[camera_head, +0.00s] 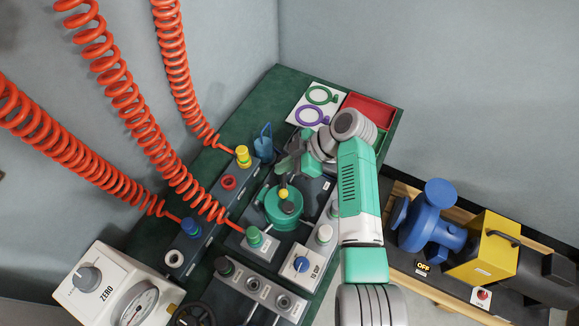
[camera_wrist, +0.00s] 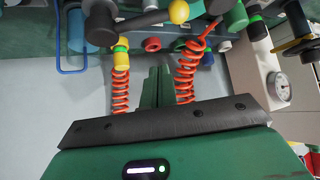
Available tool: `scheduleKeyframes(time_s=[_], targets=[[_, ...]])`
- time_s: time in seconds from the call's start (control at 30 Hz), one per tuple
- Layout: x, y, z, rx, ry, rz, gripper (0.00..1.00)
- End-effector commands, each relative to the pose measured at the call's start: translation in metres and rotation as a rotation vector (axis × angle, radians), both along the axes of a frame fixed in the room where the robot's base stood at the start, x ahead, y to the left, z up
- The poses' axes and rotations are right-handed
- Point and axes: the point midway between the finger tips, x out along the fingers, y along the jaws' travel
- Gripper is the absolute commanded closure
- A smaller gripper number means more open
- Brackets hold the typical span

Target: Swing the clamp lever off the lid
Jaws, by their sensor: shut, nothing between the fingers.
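The green round test pot with its lid (camera_head: 296,222) stands on the grey bench plate, with a dark knob on top at its middle. The clamp lever shows as a yellow ball (camera_head: 283,194) and a short dark stem at the far side of the lid. In the wrist view the lever is a dark bar ending in the yellow ball (camera_wrist: 179,11), near the top edge. My gripper (camera_head: 284,166) is just beyond the ball, apart from it as far as I can tell. Its green fingers (camera_wrist: 158,82) are together and empty. The lever's pivot is not clear.
Orange coiled hoses (camera_head: 135,110) hang at the left and run to coloured fittings. A blue can (camera_head: 263,148) stands close to my gripper's left. A white card with rings (camera_head: 314,98) and a red tray (camera_head: 368,110) lie behind. A knobbed valve box (camera_head: 301,265) sits in front.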

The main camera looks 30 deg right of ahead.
Motion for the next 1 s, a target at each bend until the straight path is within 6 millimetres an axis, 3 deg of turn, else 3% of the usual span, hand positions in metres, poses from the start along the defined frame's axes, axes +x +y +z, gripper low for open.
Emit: scheduleKeyframes(time_s=[0.03,0.3,0.53,1.0], targets=[[0.004,0.008,-0.014,0.001,0.001,0.003,1.0],[0.023,0.04,-0.053,0.0,0.001,0.001,1.0],[0.007,0.011,-0.058,-0.001,0.0,-0.002,1.0],[0.003,0.005,-0.057,-0.001,0.0,-0.001,1.0]])
